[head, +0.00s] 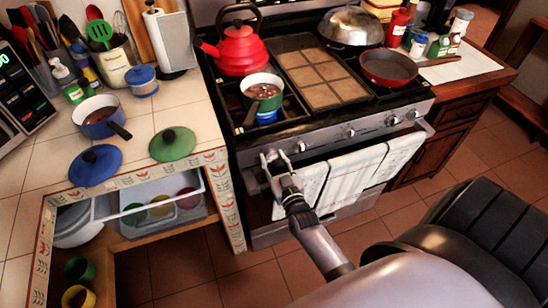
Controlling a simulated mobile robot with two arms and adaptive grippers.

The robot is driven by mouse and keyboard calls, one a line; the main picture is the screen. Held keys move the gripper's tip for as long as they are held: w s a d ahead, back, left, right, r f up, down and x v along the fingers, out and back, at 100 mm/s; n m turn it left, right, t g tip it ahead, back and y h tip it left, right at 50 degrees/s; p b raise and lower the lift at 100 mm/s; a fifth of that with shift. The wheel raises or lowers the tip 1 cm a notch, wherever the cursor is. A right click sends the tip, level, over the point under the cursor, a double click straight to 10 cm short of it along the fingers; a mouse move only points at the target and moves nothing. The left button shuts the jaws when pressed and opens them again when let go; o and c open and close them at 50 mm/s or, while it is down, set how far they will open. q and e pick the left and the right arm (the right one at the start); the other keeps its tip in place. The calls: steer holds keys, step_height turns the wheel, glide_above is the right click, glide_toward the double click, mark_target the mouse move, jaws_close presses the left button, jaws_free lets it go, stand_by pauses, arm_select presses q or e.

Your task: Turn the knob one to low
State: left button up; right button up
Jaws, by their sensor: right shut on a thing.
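The stove (330,122) stands in the middle of the head view, with a row of knobs along its front panel. My right gripper (276,158) is at the leftmost knob (270,154), with its fingers closed around it. The fingers partly hide this knob, and its exact turn angle is too small to read. Other knobs (302,146) to the right are untouched. A green pot (263,91) with brown contents sits on the front left burner, and a bright blue patch like a flame shows beneath it. My left gripper is not in view.
A red kettle (238,52), a red pan (388,67) and a domed metal lid (350,25) are on the stove. Towels (345,175) hang below the knobs, near my right arm. A blue pot (97,117) and two lids (95,166) sit on the left counter.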

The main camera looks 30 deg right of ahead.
steer(key=n, duration=0.3)
steer(key=shift+n+p, duration=0.3)
steer(key=shift+p, duration=0.1)
steer(key=shift+n, duration=2)
steer(key=o, duration=1.2)
steer(key=v, duration=1.2)
steer(key=shift+r, duration=0.1)
steer(key=shift+a, duration=0.1)
